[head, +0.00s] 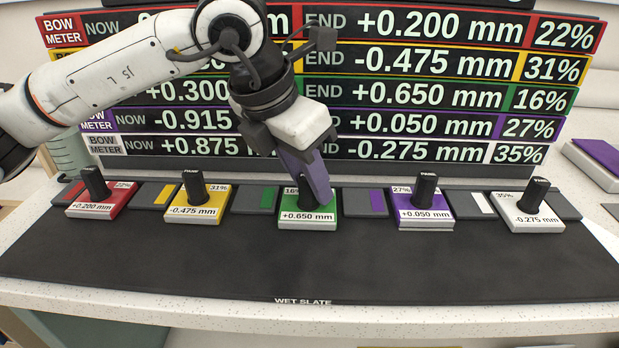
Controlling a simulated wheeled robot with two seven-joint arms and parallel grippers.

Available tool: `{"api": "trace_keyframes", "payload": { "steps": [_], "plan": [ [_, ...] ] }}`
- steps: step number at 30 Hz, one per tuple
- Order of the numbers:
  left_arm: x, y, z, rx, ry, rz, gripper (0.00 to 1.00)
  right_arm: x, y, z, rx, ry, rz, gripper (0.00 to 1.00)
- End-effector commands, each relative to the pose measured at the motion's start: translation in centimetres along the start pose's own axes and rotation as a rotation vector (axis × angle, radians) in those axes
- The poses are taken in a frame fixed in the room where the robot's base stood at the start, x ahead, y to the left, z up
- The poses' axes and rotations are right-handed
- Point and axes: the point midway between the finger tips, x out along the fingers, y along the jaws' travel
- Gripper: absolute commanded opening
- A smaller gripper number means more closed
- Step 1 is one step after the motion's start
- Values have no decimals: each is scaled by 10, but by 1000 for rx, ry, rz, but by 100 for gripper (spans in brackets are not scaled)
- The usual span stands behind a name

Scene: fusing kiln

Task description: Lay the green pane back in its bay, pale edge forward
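The green pane (292,222) stands in the row along the back of the dark slate, just right of a green tag (268,198). Its front label reads +0.650 mm and its corner 16%. My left gripper (316,195) reaches down from above onto the pane's middle, with its fingers at the black knob. The near finger covers most of the knob, so I cannot tell if they are shut on it. The pane looks level. My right gripper is not in view.
Red (85,212), yellow (182,214), purple (407,220) and white (517,224) panes with black knobs stand in the same row. The bow meter board (585,62) rises close behind. The wet slate (300,268) in front is clear.

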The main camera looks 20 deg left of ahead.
Motion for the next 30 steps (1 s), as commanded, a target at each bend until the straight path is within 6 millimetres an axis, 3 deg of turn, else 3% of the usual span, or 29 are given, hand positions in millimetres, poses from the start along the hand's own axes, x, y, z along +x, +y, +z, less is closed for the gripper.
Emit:
{"api": "trace_keyframes", "payload": {
  "steps": [2,14,30],
  "plan": [
    [0,0,0,0,0,0,40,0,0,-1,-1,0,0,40],
    [-7,0,2,0,-1,0,40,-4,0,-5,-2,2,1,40],
    [-109,0,3,-1,-2,1,40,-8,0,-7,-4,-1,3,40]
  ]
}}
